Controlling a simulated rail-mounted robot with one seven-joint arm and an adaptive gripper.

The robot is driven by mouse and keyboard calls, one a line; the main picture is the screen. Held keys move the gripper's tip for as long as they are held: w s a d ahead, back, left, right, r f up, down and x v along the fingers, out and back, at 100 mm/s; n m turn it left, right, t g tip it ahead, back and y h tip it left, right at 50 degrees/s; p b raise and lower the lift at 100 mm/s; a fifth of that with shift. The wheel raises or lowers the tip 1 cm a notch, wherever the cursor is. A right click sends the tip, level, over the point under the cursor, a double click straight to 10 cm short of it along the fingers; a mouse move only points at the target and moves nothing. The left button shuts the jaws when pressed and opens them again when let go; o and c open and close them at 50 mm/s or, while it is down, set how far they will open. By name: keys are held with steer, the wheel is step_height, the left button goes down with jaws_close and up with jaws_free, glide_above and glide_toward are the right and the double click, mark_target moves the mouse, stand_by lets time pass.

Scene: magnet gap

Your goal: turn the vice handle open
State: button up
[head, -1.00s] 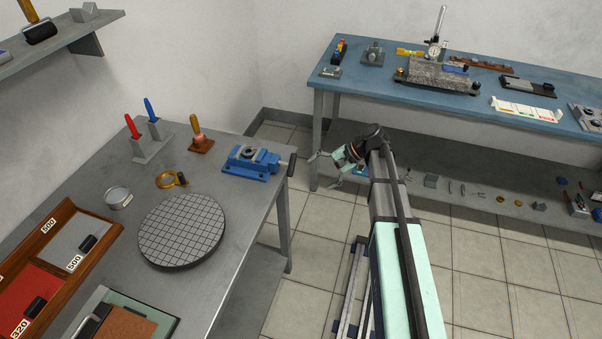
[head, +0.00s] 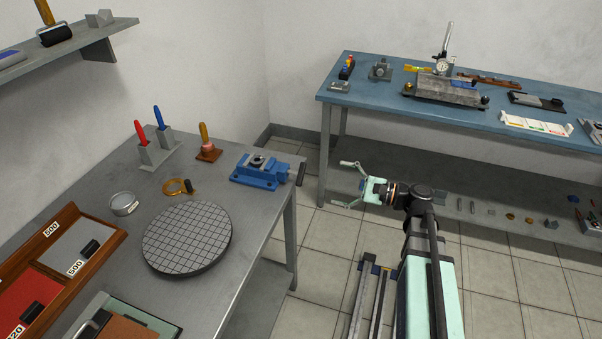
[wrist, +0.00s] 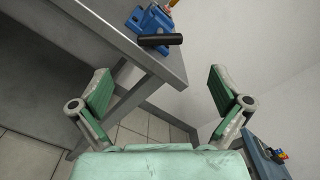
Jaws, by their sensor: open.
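The blue vice (head: 260,170) sits at the right edge of the grey bench, and its dark bar handle (head: 301,174) sticks out past that edge. In the wrist view the vice (wrist: 152,20) and its black handle (wrist: 160,40) show at the top, beyond and above my fingers. My gripper (head: 343,183) is open and empty, to the right of the handle and apart from it, over the gap between the benches. In the wrist view its green-padded fingers (wrist: 160,90) are spread wide with nothing between them.
A blue bench (head: 400,105) with a lower shelf stands behind my gripper. Open tiled floor lies between the benches.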

mark_target(301, 172)
steer(key=p+x, duration=0.1)
steer(key=x, duration=1)
steer(key=shift+a+p, duration=0.2)
steer(key=shift+p, duration=0.1)
steer(key=c, duration=1.2)
